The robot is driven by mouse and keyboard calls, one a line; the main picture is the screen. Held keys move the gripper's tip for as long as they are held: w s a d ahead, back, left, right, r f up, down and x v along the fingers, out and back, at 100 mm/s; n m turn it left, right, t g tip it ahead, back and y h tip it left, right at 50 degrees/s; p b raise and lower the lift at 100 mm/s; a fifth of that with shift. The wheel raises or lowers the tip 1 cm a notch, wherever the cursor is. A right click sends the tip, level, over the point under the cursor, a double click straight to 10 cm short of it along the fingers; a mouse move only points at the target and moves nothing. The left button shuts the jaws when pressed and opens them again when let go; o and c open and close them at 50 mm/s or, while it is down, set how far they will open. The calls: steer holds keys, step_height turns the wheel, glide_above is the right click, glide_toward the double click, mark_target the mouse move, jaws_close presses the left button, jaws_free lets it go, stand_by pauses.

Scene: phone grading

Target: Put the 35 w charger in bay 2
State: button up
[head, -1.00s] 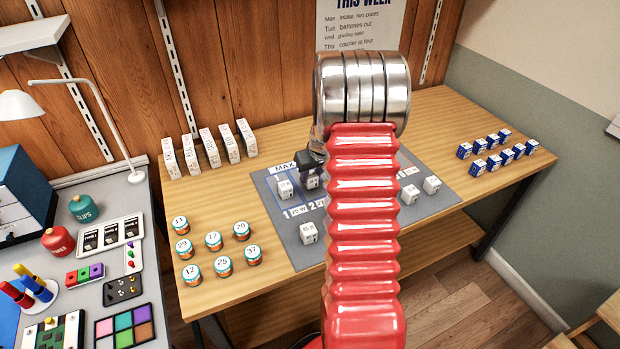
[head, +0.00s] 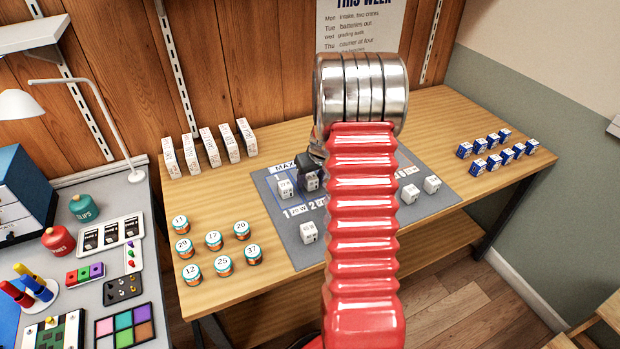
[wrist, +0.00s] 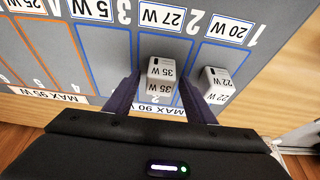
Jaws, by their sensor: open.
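The 35 W charger (wrist: 160,80) is a white block with its rating printed on it. It stands inside the blue outline of bay 2 (wrist: 191,22), marked 27 W, near the outline's end by my gripper. My gripper (wrist: 165,97) is open, with one dark finger on each side of the charger; contact cannot be told. In the head view the same charger (head: 309,183) stands on the grey mat (head: 272,225), just below my dark gripper (head: 307,163). My arm hides the middle of the mat.
A 22 W charger (wrist: 214,84) stands in bay 1, close beside my gripper's finger. Another charger (head: 308,232) stands at the mat's front, and two (head: 410,194) stand at its right. Jars (head: 214,241), white boxes (head: 208,149) and blue boxes (head: 493,163) stand around the mat.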

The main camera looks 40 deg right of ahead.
steer(key=shift+r, duration=0.15)
steer(key=v, duration=1.2)
steer(key=shift+a, duration=0.1)
stand_by(0.5)
steer(key=s+a+r+n, duration=0.1)
steer(key=s+a+r, duration=0.1)
steer(key=a+r, duration=0.35)
steer(key=s+a+r, duration=0.1)
steer(key=a+r, duration=0.1)
steer(key=a, duration=0.6)
steer(key=s+a+r+n, duration=0.1)
steer(key=s+a+r, duration=0.1)
steer(key=a+r, duration=0.35)
steer(key=s+a+r+n+t+y, duration=0.1)
steer(key=s+a, duration=1.4)
steer(key=a, duration=0.2)
steer(key=shift+s, duration=0.25)
